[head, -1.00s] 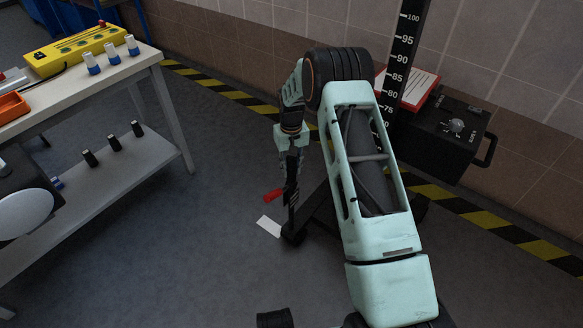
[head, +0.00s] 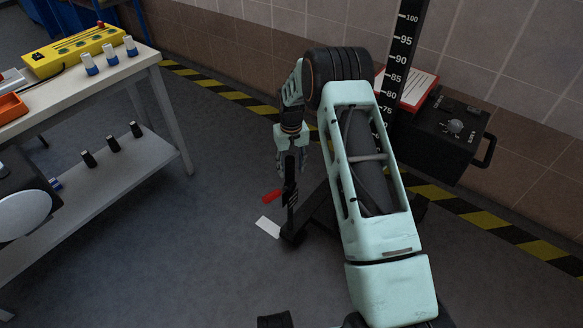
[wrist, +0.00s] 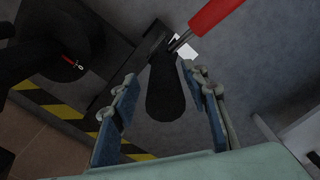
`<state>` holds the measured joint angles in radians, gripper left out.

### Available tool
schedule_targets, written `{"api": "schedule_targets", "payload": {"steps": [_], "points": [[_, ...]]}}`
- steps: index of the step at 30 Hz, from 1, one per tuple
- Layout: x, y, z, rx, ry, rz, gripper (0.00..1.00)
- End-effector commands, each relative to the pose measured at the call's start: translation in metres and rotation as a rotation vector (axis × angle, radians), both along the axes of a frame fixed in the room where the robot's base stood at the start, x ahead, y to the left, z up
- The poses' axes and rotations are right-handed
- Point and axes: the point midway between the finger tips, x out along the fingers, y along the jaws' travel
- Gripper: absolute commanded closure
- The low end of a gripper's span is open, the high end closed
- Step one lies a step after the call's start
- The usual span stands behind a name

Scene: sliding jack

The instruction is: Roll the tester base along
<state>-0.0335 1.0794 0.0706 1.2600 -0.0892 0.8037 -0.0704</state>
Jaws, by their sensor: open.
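The tester's black base (head: 318,208) stands low on the floor, partly hidden behind my arm. Its tall scale column (head: 405,60) rises behind my arm, with a black tester box (head: 440,132) at its right. A dark upright handle-like part (head: 290,190) stands at the base's left end. My gripper (head: 290,168) points down at it from above. In the wrist view, the open blue-padded fingers of my gripper (wrist: 160,74) have the dark rounded part (wrist: 172,95) between them, with gaps on both sides. I cannot tell how far below the fingertips it lies.
A workbench (head: 150,57) stands at the left. Yellow-black floor tape (head: 480,220) runs along the tiled wall.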

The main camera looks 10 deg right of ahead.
Motion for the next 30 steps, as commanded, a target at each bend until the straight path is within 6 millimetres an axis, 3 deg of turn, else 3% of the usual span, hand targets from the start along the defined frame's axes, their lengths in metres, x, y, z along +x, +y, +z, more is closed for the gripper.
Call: {"api": "schedule_targets", "payload": {"steps": [5, 12, 18, 30], "points": [[0.001, 0.001, 0.022, 0.001, -0.003, 0.000, 0.58], [0.001, 0.000, 0.073, 0.001, -0.005, -0.001, 0.58], [0.001, -0.001, 0.106, 0.000, -0.003, -0.001, 0.58], [0.000, -0.001, 0.120, -0.001, -0.001, -0.001, 0.58]]}}
